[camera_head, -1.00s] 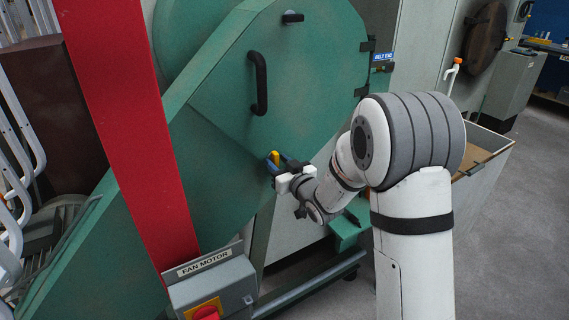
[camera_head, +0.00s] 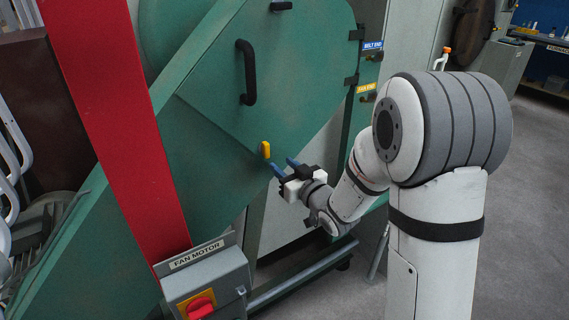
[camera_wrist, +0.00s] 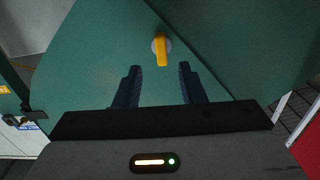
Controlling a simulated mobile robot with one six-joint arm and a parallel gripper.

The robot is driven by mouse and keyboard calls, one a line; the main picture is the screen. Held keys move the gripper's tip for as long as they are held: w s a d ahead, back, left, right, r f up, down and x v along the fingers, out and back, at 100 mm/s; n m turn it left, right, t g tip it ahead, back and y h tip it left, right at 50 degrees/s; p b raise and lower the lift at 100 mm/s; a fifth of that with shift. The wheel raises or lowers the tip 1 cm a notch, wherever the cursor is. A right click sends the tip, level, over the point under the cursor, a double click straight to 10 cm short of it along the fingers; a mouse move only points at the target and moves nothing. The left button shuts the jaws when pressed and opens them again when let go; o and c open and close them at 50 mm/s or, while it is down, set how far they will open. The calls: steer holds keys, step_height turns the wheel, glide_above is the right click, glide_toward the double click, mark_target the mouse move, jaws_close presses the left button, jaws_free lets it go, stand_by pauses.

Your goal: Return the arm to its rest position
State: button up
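My gripper (camera_head: 283,168) is in front of the lower part of the green machine guard (camera_head: 300,60). Its two blue fingers are spread apart with nothing between them, as the wrist view (camera_wrist: 158,88) also shows. A yellow latch (camera_head: 265,150) on the green panel is just beyond the fingertips, apart from them. In the wrist view the yellow latch (camera_wrist: 161,50) stands upright on a pale round base, above the gap between the fingers. My arm is bent, with its elbow at the right of the head view.
A red post (camera_head: 115,110) and a grey fan motor switch box (camera_head: 205,285) with a red knob stand at left. A black handle (camera_head: 247,72) sticks out of the guard. Grey floor (camera_head: 530,220) is open at right.

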steer(key=s+d+r+m+g+h+p, duration=0.2)
steer(key=s+d+r+g+h+p, duration=0.1)
steer(key=s+d+h, duration=0.3)
steer(key=s+d+r+m+g+h+p, duration=0.2)
steer(key=s+d+m+h, duration=0.1)
steer(key=d, duration=0.5)
steer(key=s+r+g+p, duration=0.1)
steer(key=s+g, duration=0.1)
steer(key=s, duration=0.4)
steer(key=s+d+r+m+g+p, duration=0.1)
steer(key=s+g, duration=0.2)
steer(key=s, duration=0.4)
steer(key=s+d+r+g+h+p, duration=0.1)
steer(key=s+g, duration=0.1)
steer(key=s, duration=0.5)
steer(key=shift+m+p, duration=0.3)
steer(key=shift+m, duration=0.1)
